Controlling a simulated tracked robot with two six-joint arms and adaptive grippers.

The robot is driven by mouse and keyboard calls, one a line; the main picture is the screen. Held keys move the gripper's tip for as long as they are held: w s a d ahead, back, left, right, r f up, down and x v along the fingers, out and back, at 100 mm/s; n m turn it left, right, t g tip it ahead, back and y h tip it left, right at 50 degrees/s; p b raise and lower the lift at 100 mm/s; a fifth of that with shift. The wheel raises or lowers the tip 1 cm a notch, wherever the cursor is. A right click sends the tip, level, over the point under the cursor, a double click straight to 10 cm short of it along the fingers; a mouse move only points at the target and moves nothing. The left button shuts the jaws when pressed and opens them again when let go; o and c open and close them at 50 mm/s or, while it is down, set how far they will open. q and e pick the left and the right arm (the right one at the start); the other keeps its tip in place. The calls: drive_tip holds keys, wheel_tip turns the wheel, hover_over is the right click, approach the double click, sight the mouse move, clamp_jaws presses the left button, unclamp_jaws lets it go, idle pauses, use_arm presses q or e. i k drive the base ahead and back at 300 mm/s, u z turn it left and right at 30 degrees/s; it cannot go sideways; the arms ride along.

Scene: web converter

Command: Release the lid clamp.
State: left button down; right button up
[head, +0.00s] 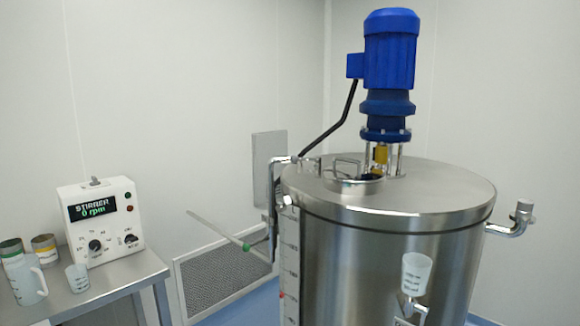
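A steel vessel (385,260) stands at the right with a flat round lid (430,193) on top. Near the lid's left front is a small round port (352,186) with a wire-like handle (346,160) over it. A bent metal fitting (277,168) sits at the lid's left edge. Below it a long thin rod (215,228) with a green part near its right end sticks out to the left. I cannot tell for sure which of these is the lid clamp. Neither of my grippers is in view.
A blue motor (390,50) stands on the lid. A pipe elbow (512,222) juts out right, and a white cup (415,272) is at the vessel's front. A stirrer control box (98,220) reading 0 rpm, a jug (25,280), a beaker (77,278) and tins stand on the left bench (125,272).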

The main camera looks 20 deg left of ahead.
sight(294, 158)
drive_tip(key=u, duration=0.05)
drive_tip(key=i, duration=0.9)
drive_tip(key=z, duration=0.1)
